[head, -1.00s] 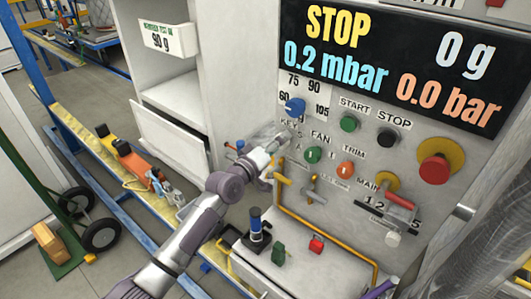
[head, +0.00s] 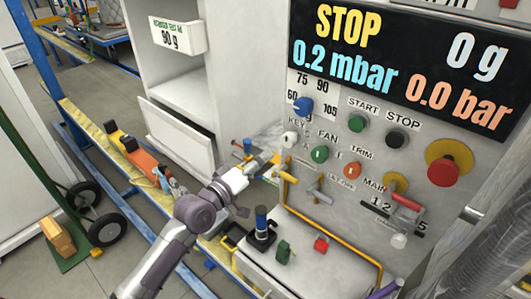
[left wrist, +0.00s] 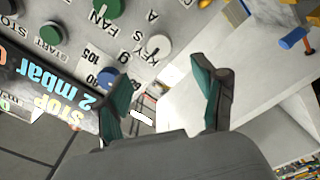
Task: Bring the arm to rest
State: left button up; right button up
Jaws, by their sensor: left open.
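My left arm comes up from the bottom left in the head view. Its gripper (head: 262,162) is open and empty, in front of the control panel (head: 375,145), below and left of the white KEYS knob (head: 289,140). In the left wrist view the two teal-padded fingers (left wrist: 161,70) stand apart with nothing between them. The KEYS knob (left wrist: 159,45) shows beyond them, apart from the fingers. My right gripper is not in view.
The panel carries a blue knob (head: 303,106), a green FAN knob (head: 320,154) and a red emergency button (head: 443,171). Below it, a yellow pipe (head: 325,229) and a ledge with a blue-topped black device (head: 262,231) stand near my arm. An open cabinet is behind left.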

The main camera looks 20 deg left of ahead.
pick_arm(q)
jog(key=s+d+f+m+g+y, duration=0.1)
jog(key=s+d+f+m+g, duration=0.15)
jog(key=s+f, duration=0.4)
jog(key=s+d+f+m+g+y, duration=0.1)
jog(key=s+f+m+g, duration=0.25)
jog(key=s+f, duration=0.3)
jog(key=s+a+f+m+g+y, duration=0.1)
jog(key=s+a+f+g+y, duration=0.15)
jog(key=s, duration=0.65)
jog(key=s+a+f+m+g+y, duration=0.2)
jog(key=s+g, duration=0.2)
jog(key=s, duration=0.6)
notch_tip(320, 180, down, 27)
jog(key=s+g, duration=0.2)
jog(key=s+a+f+g, duration=0.1)
jog(key=s+a+f, duration=0.2)
jog(key=s+f, duration=1.2)
jog(key=shift+s+a+f+b, duration=0.2)
jog(key=shift+s+f+b, duration=0.2)
jog(key=shift+s, duration=0.45)
